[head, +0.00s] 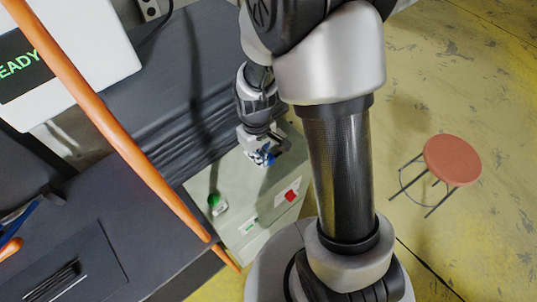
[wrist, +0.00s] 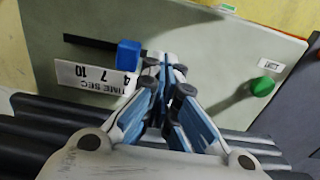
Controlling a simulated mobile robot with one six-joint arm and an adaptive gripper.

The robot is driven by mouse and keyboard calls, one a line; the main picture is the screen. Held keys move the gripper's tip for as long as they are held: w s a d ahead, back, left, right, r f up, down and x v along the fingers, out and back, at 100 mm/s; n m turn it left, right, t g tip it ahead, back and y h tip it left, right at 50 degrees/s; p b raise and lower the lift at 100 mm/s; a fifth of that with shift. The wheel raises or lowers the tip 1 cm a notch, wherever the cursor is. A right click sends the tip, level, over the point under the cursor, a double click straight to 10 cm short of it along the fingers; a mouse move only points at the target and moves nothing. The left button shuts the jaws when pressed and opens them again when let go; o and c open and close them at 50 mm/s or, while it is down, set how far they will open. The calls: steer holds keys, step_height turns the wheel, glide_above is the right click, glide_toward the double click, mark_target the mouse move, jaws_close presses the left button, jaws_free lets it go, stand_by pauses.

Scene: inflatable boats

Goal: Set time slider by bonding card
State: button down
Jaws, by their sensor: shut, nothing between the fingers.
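In the wrist view the time slider's blue knob (wrist: 128,54) stands at the right end of the visible dark slot (wrist: 88,43). A white label (wrist: 90,77) reading TIME SEC with 4, 7 and 10 lies beside the slot, upside down in this view. My gripper (wrist: 166,72) is shut and empty, its tips just right of the knob. I cannot tell whether they touch it. In the head view my gripper (head: 263,158) is over the grey-green panel (head: 238,180). I cannot make out a bonding card with certainty.
A green button (wrist: 262,86) is right of my gripper; it also shows in the head view (head: 214,201). A red piece (head: 291,196) on a white label is near the panel's edge. An orange bar (head: 120,130) crosses at left, near a READY screen (head: 22,68). A red stool (head: 452,160) stands right.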

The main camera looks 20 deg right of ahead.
mark_target(259, 169)
steer(key=shift+f+b, duration=1.65)
steer(key=shift+f, duration=0.6)
steer(key=shift+f, duration=0.1)
steer(key=shift+r, duration=0.3)
steer(key=shift+d, duration=0.15)
steer(key=shift+w+d+p, duration=0.1)
steer(key=shift+w+d, duration=0.3)
steer(key=shift+d, duration=0.75)
steer(key=shift+w+d+p, duration=0.1)
steer(key=shift+w+d, duration=0.3)
steer(key=shift+d, duration=0.75)
steer(key=shift+w+d+p, duration=0.1)
steer(key=shift+w+d, duration=0.3)
steer(key=shift+d, duration=0.75)
steer(key=shift+a, duration=0.15)
steer(key=shift+s+a, duration=0.2)
steer(key=shift+a, duration=0.3)
step_height(259, 169, up, 8)
steer(key=p, duration=0.6)
